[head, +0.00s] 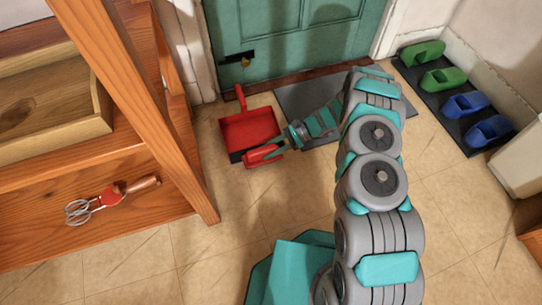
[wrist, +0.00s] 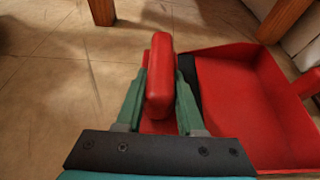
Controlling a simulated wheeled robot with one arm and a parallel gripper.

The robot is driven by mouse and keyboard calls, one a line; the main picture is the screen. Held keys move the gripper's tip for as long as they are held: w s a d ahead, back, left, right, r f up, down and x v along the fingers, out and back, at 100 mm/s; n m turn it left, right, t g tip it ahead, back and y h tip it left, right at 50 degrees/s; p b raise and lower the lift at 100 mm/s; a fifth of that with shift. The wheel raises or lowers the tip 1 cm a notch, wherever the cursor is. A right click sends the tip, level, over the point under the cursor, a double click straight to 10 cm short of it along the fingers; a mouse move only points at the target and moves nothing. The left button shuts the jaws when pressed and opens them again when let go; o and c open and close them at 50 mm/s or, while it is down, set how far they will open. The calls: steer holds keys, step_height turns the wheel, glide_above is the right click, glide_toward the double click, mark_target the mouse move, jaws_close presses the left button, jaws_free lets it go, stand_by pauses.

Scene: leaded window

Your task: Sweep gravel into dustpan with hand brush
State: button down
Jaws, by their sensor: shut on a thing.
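The red dustpan (head: 248,124) lies on the tiled floor in front of the green door, its handle towards the door. It fills the right of the wrist view (wrist: 255,95), with a dark lip along its left edge. My gripper (head: 276,148) is shut on the red handle of the hand brush (head: 260,155), at the dustpan's front edge. In the wrist view the two green fingers of my gripper (wrist: 162,88) flank the brush handle (wrist: 159,65). The bristles are hidden. I cannot make out any gravel on the floor or in the pan.
A dark doormat (head: 300,98) lies before the green door (head: 290,40). Green and blue shoes (head: 466,104) stand on a mat at right. Front floor is clear.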

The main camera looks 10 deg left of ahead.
steer(key=shift+w+a+r+b, duration=0.1)
steer(key=shift+w+a, duration=0.45)
steer(key=shift+w, duration=0.35)
steer(key=shift+w+a+r+b, duration=0.15)
steer(key=shift+w+a, duration=0.35)
steer(key=shift+w, duration=0.4)
steer(key=shift+w+a+r+b, duration=0.1)
steer(key=shift+w+a, duration=0.45)
steer(key=shift+w, duration=0.35)
steer(key=shift+s+d+r+p, duration=0.15)
steer(key=shift+s+r+p, duration=0.15)
steer(key=shift+r, duration=0.65)
steer(key=shift+s+d+r+p, duration=0.1)
steer(key=shift+s+r+p, duration=0.15)
steer(key=shift+r, duration=0.7)
steer(key=shift+s+d+r+p, duration=0.2)
steer(key=shift+r+p, duration=0.15)
steer(key=shift+r, duration=0.6)
